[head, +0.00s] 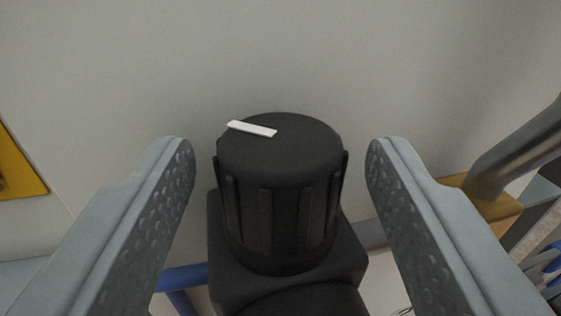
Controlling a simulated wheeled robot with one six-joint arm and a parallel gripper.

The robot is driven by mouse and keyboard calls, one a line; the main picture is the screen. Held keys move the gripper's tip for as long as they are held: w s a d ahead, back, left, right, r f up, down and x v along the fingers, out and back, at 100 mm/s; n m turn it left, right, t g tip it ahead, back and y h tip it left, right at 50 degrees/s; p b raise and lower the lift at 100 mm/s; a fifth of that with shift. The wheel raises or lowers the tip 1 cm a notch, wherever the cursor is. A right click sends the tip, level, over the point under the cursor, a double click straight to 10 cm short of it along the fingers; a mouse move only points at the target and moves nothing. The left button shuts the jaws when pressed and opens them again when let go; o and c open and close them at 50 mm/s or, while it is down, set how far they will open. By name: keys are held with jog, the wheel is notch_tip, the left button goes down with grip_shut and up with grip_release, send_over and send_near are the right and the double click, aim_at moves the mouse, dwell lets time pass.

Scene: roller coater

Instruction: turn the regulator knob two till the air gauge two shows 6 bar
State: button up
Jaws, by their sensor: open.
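The black, ribbed regulator knob (278,190) stands in the middle of the head view, on top of a dark regulator body (225,275). A white pointer mark (252,129) lies on its top face, towards the upper left. My gripper (280,165) is open, with one grey, dimpled finger on each side of the knob. Gaps show between the knob and both fingertips. No number on the knob shows, so I cannot tell from the picture that it is knob two. The air gauge is not in view.
A plain grey wall or panel (280,55) fills the background. A blue pipe (183,278) runs at lower left. A yellow piece (18,165) is at the left edge. A metal bar (520,150) and a yellow-brown block (490,207) are at right.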

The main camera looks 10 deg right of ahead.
jog(key=shift+c, duration=0.3)
jog(key=c, duration=0.9)
jog(key=shift+a+m+g+h, duration=0.25)
jog(key=shift+m+g+h, duration=0.15)
jog(key=shift+m+h, duration=0.7)
jog(key=shift+w+a+m+g+h, duration=0.1)
jog(key=shift+m+g+h, duration=0.5)
jog(key=shift+h, duration=0.45)
jog(key=shift+w+m+g+h, duration=0.1)
jog(key=shift+m+g+h, duration=0.45)
jog(key=shift+h, duration=0.5)
jog(key=o, duration=1)
jog(key=shift+s, duration=0.1)
jog(key=shift+c, duration=0.2)
jog(key=shift+r+t, duration=0.1)
jog(key=shift+t, duration=0.15)
